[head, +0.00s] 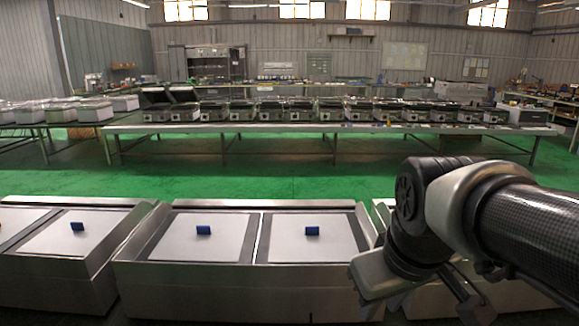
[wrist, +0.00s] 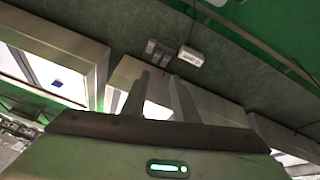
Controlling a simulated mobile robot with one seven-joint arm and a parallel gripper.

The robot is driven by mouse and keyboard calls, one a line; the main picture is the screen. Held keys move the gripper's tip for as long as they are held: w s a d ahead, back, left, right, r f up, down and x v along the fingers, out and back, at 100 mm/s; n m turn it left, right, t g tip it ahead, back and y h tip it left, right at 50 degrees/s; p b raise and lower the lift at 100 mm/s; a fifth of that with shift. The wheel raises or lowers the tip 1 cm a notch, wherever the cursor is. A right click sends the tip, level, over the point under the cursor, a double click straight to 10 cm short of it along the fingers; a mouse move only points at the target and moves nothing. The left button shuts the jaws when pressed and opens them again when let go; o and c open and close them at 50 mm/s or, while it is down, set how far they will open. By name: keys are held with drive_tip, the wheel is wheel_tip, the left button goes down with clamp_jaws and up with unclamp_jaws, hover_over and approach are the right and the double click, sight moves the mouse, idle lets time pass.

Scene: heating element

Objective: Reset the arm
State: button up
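My arm reaches in from the right edge of the head view and bends down at its wrist, over the right end of the near row of steel units. My gripper (wrist: 159,78) shows in the wrist view with its two grey fingers apart and nothing between them. In the head view its fingertips cannot be made out clearly. The near steel unit (head: 190,281) has two pale panels, each with a small blue block: the left block (head: 203,230) and the right block (head: 312,231). My arm hides part of the unit to the right.
Another steel unit (head: 50,280) stands at the left, with a blue block (head: 77,226) on its panel. Beyond the row is clear green floor (head: 250,180). A long table (head: 330,128) with several dark-topped appliances stands farther back.

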drive_tip(key=s+m+t, duration=0.1)
drive_tip(key=s+m, duration=0.2)
drive_tip(key=s, duration=0.2)
wheel_tip(320, 180, up, 19)
drive_tip(key=p, duration=1.9)
drive_tip(key=shift+a, duration=0.15)
